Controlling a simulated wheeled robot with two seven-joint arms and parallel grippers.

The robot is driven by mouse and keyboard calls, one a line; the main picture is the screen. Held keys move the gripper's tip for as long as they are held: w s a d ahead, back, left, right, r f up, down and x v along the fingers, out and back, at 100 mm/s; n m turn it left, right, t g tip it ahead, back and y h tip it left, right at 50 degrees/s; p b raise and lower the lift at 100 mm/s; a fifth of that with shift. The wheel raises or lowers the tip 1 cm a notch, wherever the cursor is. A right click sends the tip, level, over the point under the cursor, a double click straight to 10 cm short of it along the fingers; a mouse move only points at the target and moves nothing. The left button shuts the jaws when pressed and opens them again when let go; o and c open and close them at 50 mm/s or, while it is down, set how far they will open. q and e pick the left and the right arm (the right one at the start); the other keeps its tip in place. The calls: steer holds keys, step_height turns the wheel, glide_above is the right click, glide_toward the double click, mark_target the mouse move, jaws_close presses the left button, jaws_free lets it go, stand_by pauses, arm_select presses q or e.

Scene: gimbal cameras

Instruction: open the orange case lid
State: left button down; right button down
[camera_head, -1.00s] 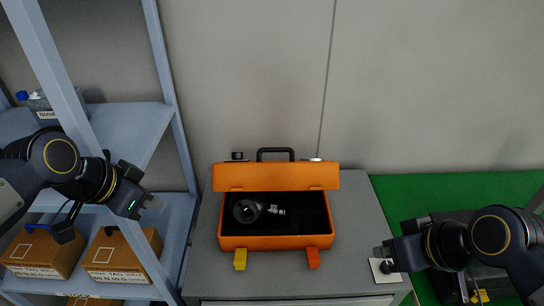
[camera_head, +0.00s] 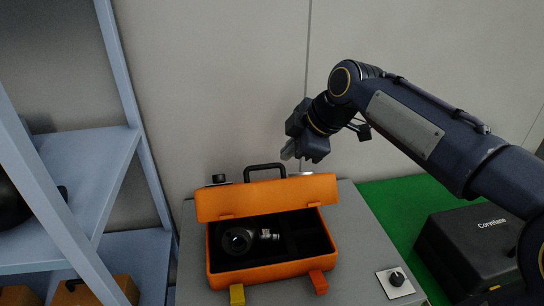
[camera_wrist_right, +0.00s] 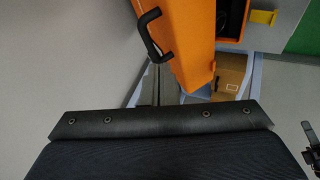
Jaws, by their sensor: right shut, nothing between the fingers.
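The orange case (camera_head: 268,271) sits on a grey cabinet top. Its lid (camera_head: 265,198) stands raised at the back, and the dark interior shows a round black device with a metal fitting (camera_head: 240,240). The black handle (camera_head: 265,170) is at the lid's upper edge. A yellow latch (camera_head: 237,294) and an orange-red latch (camera_head: 318,282) hang at the front. My right gripper (camera_head: 287,153) is shut and empty, above and behind the handle, apart from it in the picture. The right wrist view shows the handle (camera_wrist_right: 148,35) and lid (camera_wrist_right: 187,38) close by. My left gripper is out of view.
The grey cabinet top (camera_head: 352,225) is mostly clear right of the case, with a black knob on a white plate (camera_head: 397,279) at front right. A black box (camera_head: 470,245) stands on green at right. Blue-grey shelving (camera_head: 85,165) is at left; a wall is behind.

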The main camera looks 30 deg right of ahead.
mark_target(271, 167)
steer(key=x, duration=0.8)
steer(key=shift+w+f+p, duration=0.15)
steer(key=shift+f+p, duration=0.05)
steer(key=shift+p, duration=0.2)
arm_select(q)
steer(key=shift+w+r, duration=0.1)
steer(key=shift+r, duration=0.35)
